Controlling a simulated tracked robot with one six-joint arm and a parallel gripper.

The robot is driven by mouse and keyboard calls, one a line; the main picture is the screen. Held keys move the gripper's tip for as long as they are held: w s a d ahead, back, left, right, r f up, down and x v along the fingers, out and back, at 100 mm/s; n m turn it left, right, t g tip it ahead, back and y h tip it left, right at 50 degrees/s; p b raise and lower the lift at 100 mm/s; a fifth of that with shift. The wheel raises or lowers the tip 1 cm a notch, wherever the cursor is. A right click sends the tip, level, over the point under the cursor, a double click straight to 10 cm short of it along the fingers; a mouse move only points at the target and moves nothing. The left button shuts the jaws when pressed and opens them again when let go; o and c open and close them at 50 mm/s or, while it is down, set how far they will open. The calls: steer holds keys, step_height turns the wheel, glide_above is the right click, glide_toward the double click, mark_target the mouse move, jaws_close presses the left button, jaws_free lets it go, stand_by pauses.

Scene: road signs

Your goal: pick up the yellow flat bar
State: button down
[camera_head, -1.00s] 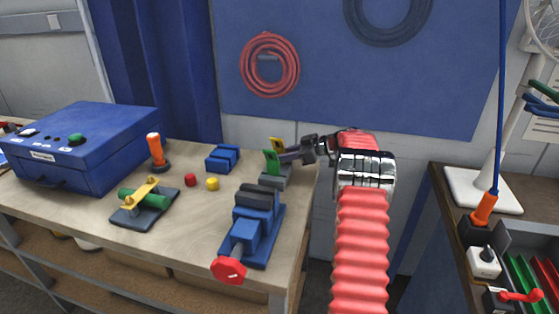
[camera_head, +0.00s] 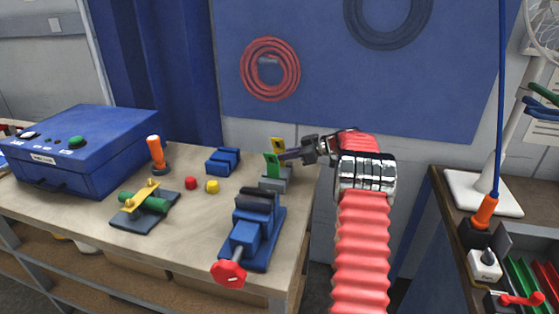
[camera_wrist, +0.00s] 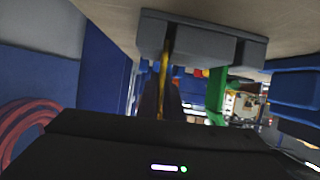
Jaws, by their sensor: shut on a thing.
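The yellow flat bar (camera_head: 277,142) stands upright in a slot of a grey block (camera_head: 275,184) at the back right of the bench. A green flat piece (camera_head: 272,165) stands in the same block, in front of the yellow bar in this view. My gripper (camera_head: 285,155) reaches in from the right, and its dark fingers are shut on the yellow bar. In the wrist view, the bar (camera_wrist: 165,62) runs from the grey block (camera_wrist: 205,45) between the dark fingers (camera_wrist: 160,100). The bar's end still sits at the block. The green piece (camera_wrist: 216,95) stands to the right, apart from the fingers.
A blue vise (camera_head: 252,230) with a red knob stands in front of the block. A blue block (camera_head: 223,161) and red (camera_head: 191,183) and yellow (camera_head: 212,187) buttons lie to the left. A blue panel (camera_head: 330,90) rises behind the bench.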

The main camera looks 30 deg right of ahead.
step_height(320, 180, up, 9)
steer(key=shift+f, duration=0.1)
stand_by(0.9)
steer(key=shift+s, duration=0.1)
stand_by(0.4)
